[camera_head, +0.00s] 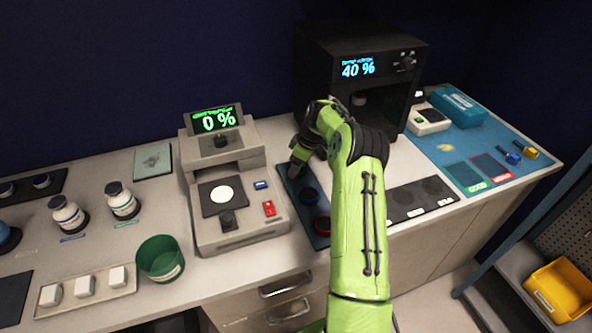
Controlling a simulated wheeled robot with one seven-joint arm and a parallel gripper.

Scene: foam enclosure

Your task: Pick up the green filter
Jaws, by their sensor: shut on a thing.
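My gripper (297,169) points down at the far end of a narrow dark blue tray (314,211). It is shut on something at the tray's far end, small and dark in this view. No green filter shows clearly; the spot between my fingers is largely hidden by the gripper. I cannot tell whether the held thing is clear of the tray.
A beige device (240,227) reading 0 % stands just left of the tray. A black machine (320,55) reading 40 % stands behind. A green cup (160,259), white-capped bottles (122,201) and a tray of white blocks (85,291) are at left. A blue mat (440,145) lies right.

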